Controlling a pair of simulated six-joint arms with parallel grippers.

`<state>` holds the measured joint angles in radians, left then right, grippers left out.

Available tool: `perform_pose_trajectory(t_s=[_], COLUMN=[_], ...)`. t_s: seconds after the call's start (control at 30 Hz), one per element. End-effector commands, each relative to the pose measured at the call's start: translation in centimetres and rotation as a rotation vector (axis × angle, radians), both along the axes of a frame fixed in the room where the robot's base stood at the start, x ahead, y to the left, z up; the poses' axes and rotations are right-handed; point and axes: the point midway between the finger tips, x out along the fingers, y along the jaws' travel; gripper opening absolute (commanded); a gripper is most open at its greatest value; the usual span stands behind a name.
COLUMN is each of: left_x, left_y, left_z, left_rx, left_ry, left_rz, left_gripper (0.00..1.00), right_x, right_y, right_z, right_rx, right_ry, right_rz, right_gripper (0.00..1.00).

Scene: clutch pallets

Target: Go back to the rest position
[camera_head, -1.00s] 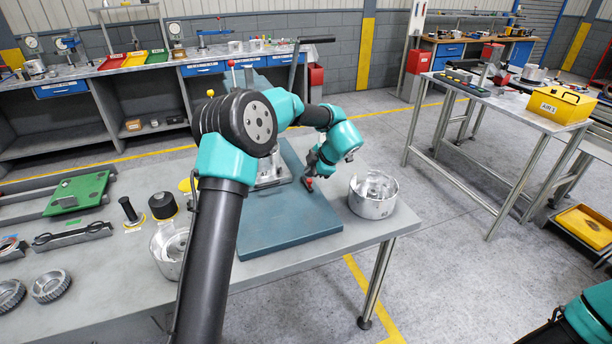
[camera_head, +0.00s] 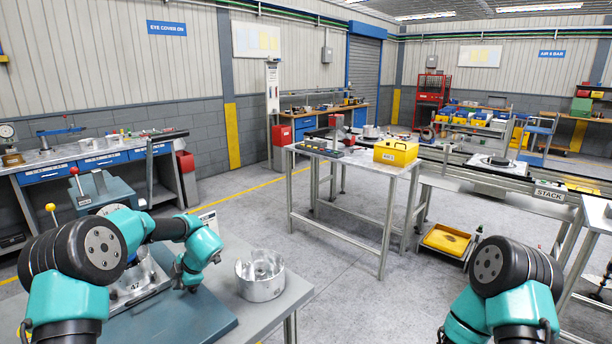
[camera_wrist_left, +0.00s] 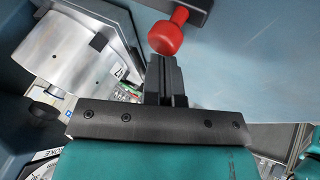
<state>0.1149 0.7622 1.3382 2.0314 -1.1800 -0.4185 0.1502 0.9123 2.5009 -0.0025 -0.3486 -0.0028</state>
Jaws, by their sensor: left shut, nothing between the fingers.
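My left gripper (camera_head: 184,278) hangs low over the blue-grey plate on the near bench, just left of a silver round housing (camera_head: 260,274). In the left wrist view its two dark fingers (camera_wrist_left: 167,75) are closed together with nothing between them. A red ball knob (camera_wrist_left: 166,38) is just beyond the fingertips; whether they touch it I cannot tell. A silver block (camera_head: 135,280) labelled 47 stands on the plate beside my left arm. My right arm (camera_head: 505,290) is at the bottom right, bent, and its gripper is out of the picture.
The blue-grey plate (camera_head: 190,322) lies on the near bench. A metal table (camera_head: 345,167) with a yellow box (camera_head: 395,152) stands beyond open floor (camera_head: 340,250). A STACK-labelled bench (camera_head: 510,190) is at the right. A lever with a red knob (camera_head: 75,172) stands at the left.

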Motion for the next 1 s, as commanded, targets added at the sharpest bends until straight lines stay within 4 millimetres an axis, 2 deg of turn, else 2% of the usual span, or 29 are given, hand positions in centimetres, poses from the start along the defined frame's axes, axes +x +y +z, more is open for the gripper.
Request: perform_pose_trajectory(t_s=[0.2,0.43,1.0], left_x=[0.5,2.2,2.6], left_y=[2.4,4.6,5.2], left_z=[-2.5,-2.3,-2.2], left_rx=[0.001,0.003,0.004], left_ry=[-0.001,-0.005,-0.007], left_rz=[0.002,0.004,0.004], left_gripper=[0.0,0.0,0.0], right_x=[0.0,0.0,0.0], right_y=[0.0,0.0,0.0], right_z=[0.0,0.0,0.0], right_rx=[0.0,0.0,0.0], right_ry=[0.0,0.0,0.0], right_rz=[0.0,0.0,0.0], right_gripper=[0.43,0.43,0.43])
